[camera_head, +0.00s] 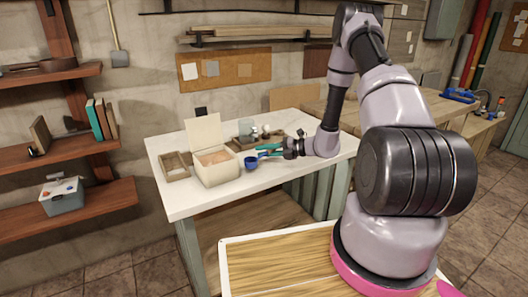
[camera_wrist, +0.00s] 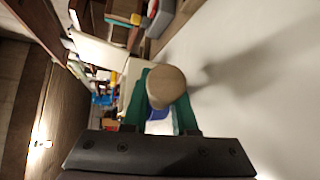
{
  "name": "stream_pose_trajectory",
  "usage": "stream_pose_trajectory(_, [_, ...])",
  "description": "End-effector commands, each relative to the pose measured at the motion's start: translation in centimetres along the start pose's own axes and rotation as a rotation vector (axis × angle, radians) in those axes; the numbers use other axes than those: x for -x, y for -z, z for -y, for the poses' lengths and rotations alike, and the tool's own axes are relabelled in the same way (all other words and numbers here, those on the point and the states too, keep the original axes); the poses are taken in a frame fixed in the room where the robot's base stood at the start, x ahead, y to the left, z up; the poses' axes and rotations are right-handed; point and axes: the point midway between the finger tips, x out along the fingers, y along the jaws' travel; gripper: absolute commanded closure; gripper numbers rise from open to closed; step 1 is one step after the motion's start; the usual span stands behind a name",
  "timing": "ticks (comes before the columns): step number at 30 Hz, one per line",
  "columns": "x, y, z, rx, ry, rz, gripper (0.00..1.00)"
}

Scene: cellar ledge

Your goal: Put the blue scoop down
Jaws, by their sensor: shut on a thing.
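The blue scoop (camera_head: 251,163) is at the fingertips of my gripper (camera_head: 264,150), over the white table in front of the cream box. My gripper's green fingers are shut on it. In the wrist view, a tan round-ended piece (camera_wrist: 166,86) sits between the green fingers, with a bit of blue behind it; I cannot tell whether it is the scoop's handle. The scoop is low over the table top, but whether it touches is unclear.
The cream box (camera_head: 216,170) with its lid up holds tan material. A wooden tray (camera_head: 175,166) stands to its left. Jars and a brown tray (camera_head: 240,143) are behind. The white table's front left (camera_head: 190,200) is bare.

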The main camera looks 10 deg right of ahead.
Motion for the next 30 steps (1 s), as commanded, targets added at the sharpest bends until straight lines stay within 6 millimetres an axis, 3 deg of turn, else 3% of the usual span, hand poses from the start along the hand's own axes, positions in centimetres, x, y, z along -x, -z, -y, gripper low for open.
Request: stream_pose_trajectory(30, [-0.5,0.4,1.9,0.0,0.0,0.001,1.0])
